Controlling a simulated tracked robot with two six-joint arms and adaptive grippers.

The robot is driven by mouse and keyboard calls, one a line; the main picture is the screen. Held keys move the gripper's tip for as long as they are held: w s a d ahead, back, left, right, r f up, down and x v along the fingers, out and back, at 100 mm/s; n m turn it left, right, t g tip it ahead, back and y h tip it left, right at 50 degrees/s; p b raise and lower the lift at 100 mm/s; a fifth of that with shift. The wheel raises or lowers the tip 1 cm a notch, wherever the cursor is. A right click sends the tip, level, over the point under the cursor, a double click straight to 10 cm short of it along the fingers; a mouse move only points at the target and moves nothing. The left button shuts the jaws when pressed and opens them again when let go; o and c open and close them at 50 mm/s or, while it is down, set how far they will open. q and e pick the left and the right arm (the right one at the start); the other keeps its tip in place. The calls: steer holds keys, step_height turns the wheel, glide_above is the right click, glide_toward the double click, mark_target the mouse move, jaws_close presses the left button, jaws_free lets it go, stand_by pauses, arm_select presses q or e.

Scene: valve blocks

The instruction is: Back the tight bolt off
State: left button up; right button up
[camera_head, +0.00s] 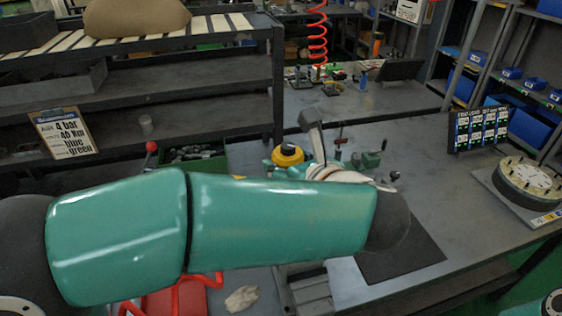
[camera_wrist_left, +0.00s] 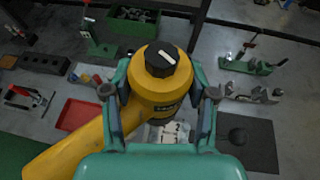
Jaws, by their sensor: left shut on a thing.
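My left gripper (camera_wrist_left: 160,95) is shut on a yellow tool (camera_wrist_left: 152,98) with a round black knob on top. The tool has a long yellow arm running to the lower left of the wrist view. In the head view the tool (camera_head: 288,154) shows only as a small yellow body with a dark top, beyond my left forearm. My left gripper (camera_head: 288,168) is mostly hidden there by the arm. I cannot make out a tight bolt; what lies under the tool is hidden. My right gripper is not in view.
A round flange with studs (camera_head: 527,181) sits on a plate at right. A green clamp fixture (camera_head: 368,159) stands on the bench. A green bin (camera_head: 198,160) and a red tray (camera_wrist_left: 80,115) are near the tool. A clipboard (camera_head: 62,135) leans at left.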

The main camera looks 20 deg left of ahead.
arm_select(q)
steer(key=shift+w+d+r, duration=0.1)
steer(key=shift+w+r, duration=0.05)
steer(key=shift+w, duration=0.1)
steer(key=shift+s+a, duration=0.1)
steer(key=shift+a, duration=0.15)
steer(key=shift+r, duration=0.1)
steer(key=shift+p, duration=0.45)
steer(key=shift+s+f+b, duration=0.1)
steer(key=shift+f+b, duration=0.5)
steer(key=shift+f, duration=0.15)
steer(key=shift+f+b, duration=1.05)
steer(key=shift+f, duration=0.65)
steer(key=shift+p, duration=0.4)
